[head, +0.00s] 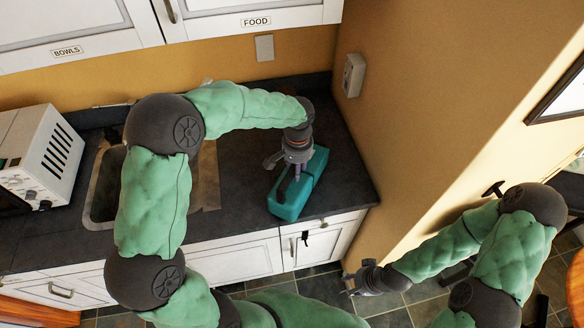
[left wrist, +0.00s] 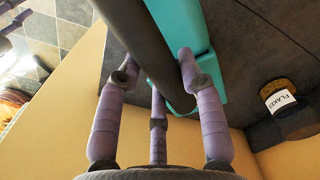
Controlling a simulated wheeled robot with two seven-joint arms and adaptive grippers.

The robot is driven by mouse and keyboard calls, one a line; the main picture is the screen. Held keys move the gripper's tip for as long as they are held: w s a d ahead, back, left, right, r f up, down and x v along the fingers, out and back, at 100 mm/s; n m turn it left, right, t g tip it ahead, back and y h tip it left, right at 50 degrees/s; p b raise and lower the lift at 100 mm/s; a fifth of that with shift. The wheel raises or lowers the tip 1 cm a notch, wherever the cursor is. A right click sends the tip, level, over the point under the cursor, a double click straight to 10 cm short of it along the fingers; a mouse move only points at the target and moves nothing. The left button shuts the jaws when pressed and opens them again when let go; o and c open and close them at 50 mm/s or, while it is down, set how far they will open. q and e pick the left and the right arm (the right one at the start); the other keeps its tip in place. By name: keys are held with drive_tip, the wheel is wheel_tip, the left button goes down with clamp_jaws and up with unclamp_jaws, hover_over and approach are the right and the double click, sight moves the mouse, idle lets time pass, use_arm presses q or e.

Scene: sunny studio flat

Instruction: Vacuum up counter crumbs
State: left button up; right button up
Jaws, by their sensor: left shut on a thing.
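A teal handheld vacuum (head: 291,201) with a dark handle rests on the dark counter (head: 235,195), near its right end. My left gripper (head: 292,172) is above it, shut on the vacuum's handle. In the left wrist view, the purple fingers of my left gripper (left wrist: 158,85) close around the dark handle, with the teal body of the vacuum (left wrist: 205,65) beyond. My right gripper (head: 352,283) hangs low in front of the right wall, away from the counter; its fingers are too small to judge. I cannot make out any crumbs on the counter.
A white microwave (head: 45,150) stands at the counter's left, beside a sink (head: 103,190) partly hidden by my left arm. A wall closes the counter's right end. A jar labelled FLAKES (left wrist: 285,102) shows in the left wrist view. Upper cabinets (head: 90,25) hang above.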

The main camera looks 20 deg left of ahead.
use_arm(q)
drive_tip(key=shift+w+a+r+p, duration=0.1)
drive_tip(key=shift+r+p, duration=2.4)
drive_tip(key=shift+r, duration=1.65)
